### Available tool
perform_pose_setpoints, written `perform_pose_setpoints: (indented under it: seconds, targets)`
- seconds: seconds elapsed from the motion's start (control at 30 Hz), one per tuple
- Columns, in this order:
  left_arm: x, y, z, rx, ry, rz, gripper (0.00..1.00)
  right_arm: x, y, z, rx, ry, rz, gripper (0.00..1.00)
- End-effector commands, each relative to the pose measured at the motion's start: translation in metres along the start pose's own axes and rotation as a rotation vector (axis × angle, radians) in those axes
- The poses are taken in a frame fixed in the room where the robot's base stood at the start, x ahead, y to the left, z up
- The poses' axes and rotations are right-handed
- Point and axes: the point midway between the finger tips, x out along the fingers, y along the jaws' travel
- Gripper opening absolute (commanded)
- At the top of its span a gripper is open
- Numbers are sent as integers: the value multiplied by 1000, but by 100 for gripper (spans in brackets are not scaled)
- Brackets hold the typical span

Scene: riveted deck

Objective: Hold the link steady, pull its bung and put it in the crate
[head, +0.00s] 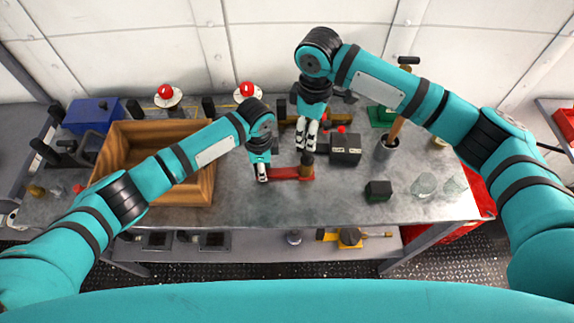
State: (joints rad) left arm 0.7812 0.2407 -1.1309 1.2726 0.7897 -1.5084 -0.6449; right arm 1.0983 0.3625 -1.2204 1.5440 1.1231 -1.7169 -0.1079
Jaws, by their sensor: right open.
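The link, a flat red bar (285,173), lies on the grey metal bench. Its bung, a small dark-brown plug (307,160), stands upright at the link's right end. My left gripper (262,175) is at the link's left end, fingers pointing down; I cannot tell whether its fingers are closed on it. My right gripper (306,143) is open and empty, pointing down just above and behind the bung. The wooden crate (160,135) stands on the left of the bench, partly hidden by my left arm. Its visible inside looks empty.
A black box (345,149) stands close right of the bung. A dark green block (378,190) and clear glassware (425,184) are further right. A metal cup (386,150) holds a wooden-handled tool. Red-domed lamps (167,94) stand at the back. The bench front is clear.

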Motion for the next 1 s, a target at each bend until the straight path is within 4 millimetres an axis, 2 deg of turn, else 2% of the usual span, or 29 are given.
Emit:
perform_pose_setpoints:
  seconds: [0.3,0.5,0.7,0.97,1.0]
  targets:
    - [0,0,0,0,0,0,0,47,-1,0,1,0,-3,47]
    - [0,0,0,0,0,0,0,68,0,0,2,2,0,47]
    - [0,0,0,1,1,0,0,77,0,0,0,2,0,47]
    - [0,0,0,1,1,0,0,78,0,0,0,3,1,47]
    - [0,0,0,1,1,0,0,78,1,0,0,3,1,44]
